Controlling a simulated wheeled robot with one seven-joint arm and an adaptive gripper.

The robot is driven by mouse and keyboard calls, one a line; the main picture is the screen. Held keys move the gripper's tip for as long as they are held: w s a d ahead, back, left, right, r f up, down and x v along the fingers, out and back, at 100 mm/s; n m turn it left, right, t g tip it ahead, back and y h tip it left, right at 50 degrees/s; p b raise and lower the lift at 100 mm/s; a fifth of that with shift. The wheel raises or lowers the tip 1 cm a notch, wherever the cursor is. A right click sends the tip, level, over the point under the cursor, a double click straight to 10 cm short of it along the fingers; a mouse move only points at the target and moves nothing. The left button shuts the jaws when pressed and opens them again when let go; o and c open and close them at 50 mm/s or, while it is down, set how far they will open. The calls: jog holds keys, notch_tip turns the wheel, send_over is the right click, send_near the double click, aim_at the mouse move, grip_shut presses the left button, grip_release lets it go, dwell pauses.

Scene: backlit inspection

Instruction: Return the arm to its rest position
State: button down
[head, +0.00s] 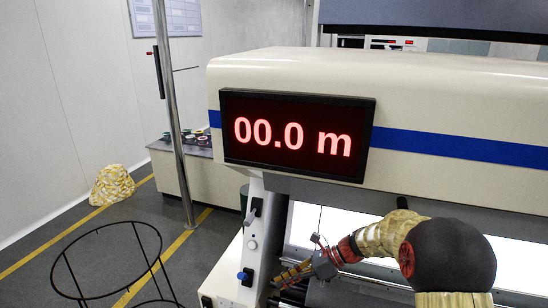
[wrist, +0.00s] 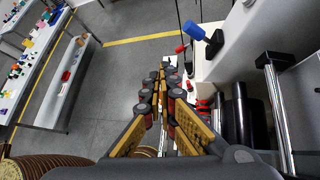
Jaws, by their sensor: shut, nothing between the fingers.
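My gripper (head: 283,279) is in front of the machine, low in the head view, close to the white side panel with the knobs. In the wrist view my gripper (wrist: 163,68) has its two fingers drawn together at the tips, with nothing between them. My arm reaches to it from the lower right of the head view, across the bright backlit panel (head: 305,222). Whether the fingers touch the machine cannot be told from the head view.
The machine's side panel (head: 238,262) carries several knobs; a blue knob (wrist: 196,31) shows near the fingers. Dark rollers (wrist: 237,120) lie at the right. A display (head: 297,134) reads 00.0 m. A wire ring stand (head: 66,246) and a table (wrist: 66,84) stand on open floor.

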jog(key=s+d+f+n+t+h+b, duration=0.1)
jog(key=s+d+n+b, duration=0.4)
jog(key=s, duration=0.5)
jog(key=s+d+f+n+t+h+b, duration=0.2)
jog(key=s+d+n+h+b, duration=0.3)
jog(key=s+n+b, duration=0.3)
jog(key=s+d+f+n+t+h+b, duration=0.2)
jog(key=s+d+n+h+b, duration=0.3)
jog(key=s, duration=0.7)
jog(key=d+n+b, duration=0.1)
jog(key=n+b, duration=0.1)
jog(key=n, duration=0.1)
jog(key=shift+s+n+t, duration=0.2)
jog(key=shift+n+t, duration=0.2)
